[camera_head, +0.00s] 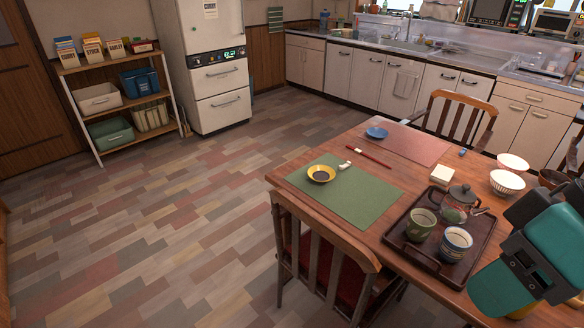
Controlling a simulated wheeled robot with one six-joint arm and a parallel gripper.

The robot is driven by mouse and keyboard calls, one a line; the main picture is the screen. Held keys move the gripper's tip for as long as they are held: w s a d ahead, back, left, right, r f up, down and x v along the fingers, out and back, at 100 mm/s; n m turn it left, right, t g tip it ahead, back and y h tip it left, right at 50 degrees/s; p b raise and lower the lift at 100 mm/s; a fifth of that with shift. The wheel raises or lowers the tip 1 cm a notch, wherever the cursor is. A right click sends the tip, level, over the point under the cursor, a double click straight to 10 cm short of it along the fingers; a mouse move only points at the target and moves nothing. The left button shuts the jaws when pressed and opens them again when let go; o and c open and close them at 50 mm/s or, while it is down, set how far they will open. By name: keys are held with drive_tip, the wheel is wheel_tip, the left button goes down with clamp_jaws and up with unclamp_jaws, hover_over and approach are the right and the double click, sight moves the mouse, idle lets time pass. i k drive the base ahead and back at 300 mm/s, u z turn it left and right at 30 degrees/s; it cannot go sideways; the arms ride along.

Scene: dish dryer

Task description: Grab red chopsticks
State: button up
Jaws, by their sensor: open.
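The red chopsticks (371,158) lie on the wooden dining table, in the strip between the green placemat (355,199) and the pink placemat (411,144). They slant from upper left to lower right, and the upper left end has a pale part. A small white piece (345,165) lies near them on the green placemat, beside a yellow dish (321,174). My teal and dark arm shows at the lower right, over the table's right side and away from the chopsticks. Its fingertips do not show in this view.
A dark tray (402,249) holds a glass teapot (461,204) and two cups. White bowls (507,182) and a white box (442,175) stand nearby. A blue dish (377,133) is on the pink mat. Chairs (325,253) flank the table. The floor at left is clear.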

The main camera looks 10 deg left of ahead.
sight(356, 151)
drive_tip(key=u, duration=0.6)
drive_tip(key=k, duration=0.85)
drive_tip(key=u, duration=0.85)
drive_tip(key=i, duration=3.7)
drive_tip(key=z, duration=0.35)
drive_tip(key=i, duration=1.45)
drive_tip(key=z, duration=1.1)
drive_tip(key=i, duration=0.9)
drive_tip(key=z, duration=1.55)
drive_tip(key=i, duration=0.85)
drive_tip(key=z, duration=0.5)
